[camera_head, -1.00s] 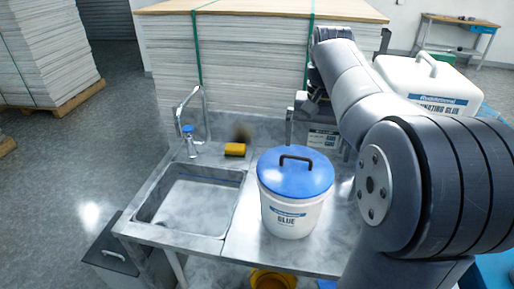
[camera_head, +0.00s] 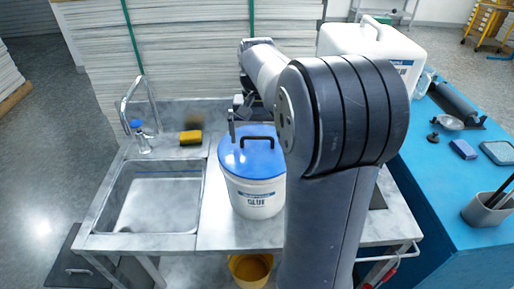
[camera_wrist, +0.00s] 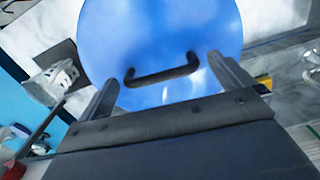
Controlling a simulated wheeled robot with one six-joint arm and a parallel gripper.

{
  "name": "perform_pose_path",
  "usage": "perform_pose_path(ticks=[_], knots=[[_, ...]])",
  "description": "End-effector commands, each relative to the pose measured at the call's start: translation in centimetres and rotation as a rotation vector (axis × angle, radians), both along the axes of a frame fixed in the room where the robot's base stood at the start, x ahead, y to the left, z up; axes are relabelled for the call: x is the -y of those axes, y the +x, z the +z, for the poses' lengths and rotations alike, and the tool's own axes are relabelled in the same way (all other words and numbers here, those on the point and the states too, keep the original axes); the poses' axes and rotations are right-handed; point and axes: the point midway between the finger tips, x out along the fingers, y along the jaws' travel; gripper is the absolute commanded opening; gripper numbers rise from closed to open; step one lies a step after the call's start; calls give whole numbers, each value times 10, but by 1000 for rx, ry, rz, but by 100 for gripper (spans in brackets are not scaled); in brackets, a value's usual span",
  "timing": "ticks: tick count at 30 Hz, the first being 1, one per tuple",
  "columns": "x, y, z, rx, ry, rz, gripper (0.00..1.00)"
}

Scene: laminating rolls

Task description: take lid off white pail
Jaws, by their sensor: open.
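The white pail (camera_head: 256,199) stands upright on the metal counter, right of the sink, with a glue label on its side. Its blue lid (camera_head: 236,158) is on top and has a dark bar handle (camera_head: 257,141). In the wrist view the blue lid (camera_wrist: 205,30) fills the upper middle, with the black handle (camera_wrist: 162,70) lying across the space between the fingers. My gripper (camera_wrist: 166,80) is open and empty, its two fingers apart on either side of the handle. In the head view my gripper (camera_head: 233,122) is above the lid's back edge, partly hidden by my arm.
The sink (camera_head: 153,196) and its tap (camera_head: 137,110) are on the left, with a yellow sponge (camera_head: 190,137) behind. A large white glue container (camera_head: 375,45) stands at the back right. A blue table (camera_head: 440,190) holds several tools. A yellow bucket (camera_head: 250,268) is below the counter.

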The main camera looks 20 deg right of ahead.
Motion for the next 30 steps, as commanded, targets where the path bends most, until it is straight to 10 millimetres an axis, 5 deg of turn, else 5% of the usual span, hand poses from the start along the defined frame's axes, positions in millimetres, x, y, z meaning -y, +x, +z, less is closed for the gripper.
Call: perform_pose_path(ticks=[11, 25, 30], knots=[[0, 0, -14, 1, 0, 0, 100], [0, 0, -14, 1, 0, 0, 62], [0, 0, -14, 1, 0, 0, 60]])
